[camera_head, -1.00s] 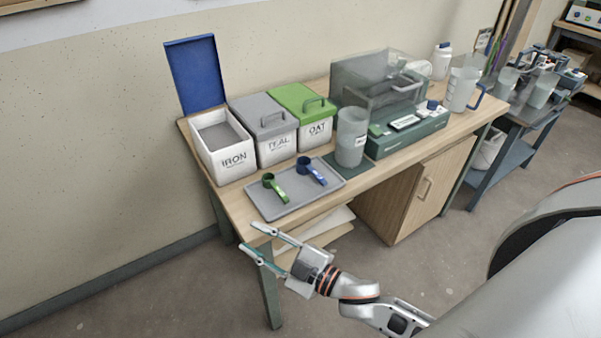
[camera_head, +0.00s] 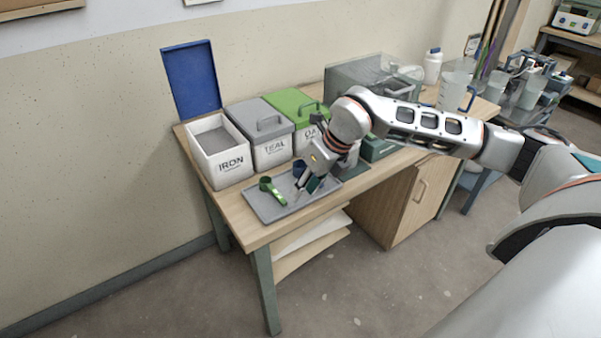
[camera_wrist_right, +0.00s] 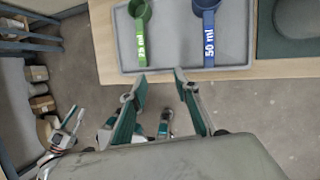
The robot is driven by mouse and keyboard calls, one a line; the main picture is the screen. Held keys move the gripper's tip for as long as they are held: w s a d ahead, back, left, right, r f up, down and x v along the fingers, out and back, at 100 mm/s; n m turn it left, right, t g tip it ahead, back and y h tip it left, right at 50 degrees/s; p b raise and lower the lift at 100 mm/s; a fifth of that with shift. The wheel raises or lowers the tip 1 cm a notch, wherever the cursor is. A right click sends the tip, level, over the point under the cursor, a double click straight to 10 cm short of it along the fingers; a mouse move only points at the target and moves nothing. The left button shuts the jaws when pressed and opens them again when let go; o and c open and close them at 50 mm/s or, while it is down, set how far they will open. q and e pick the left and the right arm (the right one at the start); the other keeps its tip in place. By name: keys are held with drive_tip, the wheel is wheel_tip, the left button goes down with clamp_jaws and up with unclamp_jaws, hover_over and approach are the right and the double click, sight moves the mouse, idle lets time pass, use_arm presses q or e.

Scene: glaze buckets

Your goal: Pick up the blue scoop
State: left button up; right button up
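The blue scoop (camera_head: 299,169) lies on the grey tray (camera_head: 267,212), mostly hidden behind my right gripper in the head view. In the right wrist view the blue scoop (camera_wrist_right: 209,38) shows its handle marked "50 ml", pointing toward my fingers. The green scoop (camera_head: 271,190) lies left of it on the same tray, its handle (camera_wrist_right: 141,40) roughly parallel. My right gripper (camera_head: 304,190) is low over the tray's right part. In the wrist view my right gripper (camera_wrist_right: 160,82) is open and empty, its fingertips apart from both handles.
Behind the tray stand the open IRON bin (camera_head: 224,164), the TEAL bin (camera_head: 270,151) and the OAT bin (camera_head: 296,105). A clear cover (camera_head: 365,75) and a handled jug (camera_head: 455,90) stand to the right. The tray's front is near the table edge.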

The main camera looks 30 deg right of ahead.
sight(299, 166)
drive_tip(key=d+r, duration=0.1)
drive_tip(key=d, duration=0.1)
drive_tip(key=w+d+h, duration=0.1)
drive_tip(key=d, duration=0.1)
drive_tip(key=w+d+r+m+h, duration=0.1)
drive_tip(key=d, duration=0.2)
drive_tip(key=shift+d+r+t, duration=0.1)
drive_tip(key=shift+r+t, duration=0.2)
drive_tip(key=shift+t, duration=0.1)
drive_tip(key=x, duration=0.7)
drive_tip(key=shift+w+f+b, duration=0.2)
drive_tip(key=shift+w+b, duration=0.1)
drive_tip(key=shift+b, duration=0.1)
clamp_jaws()
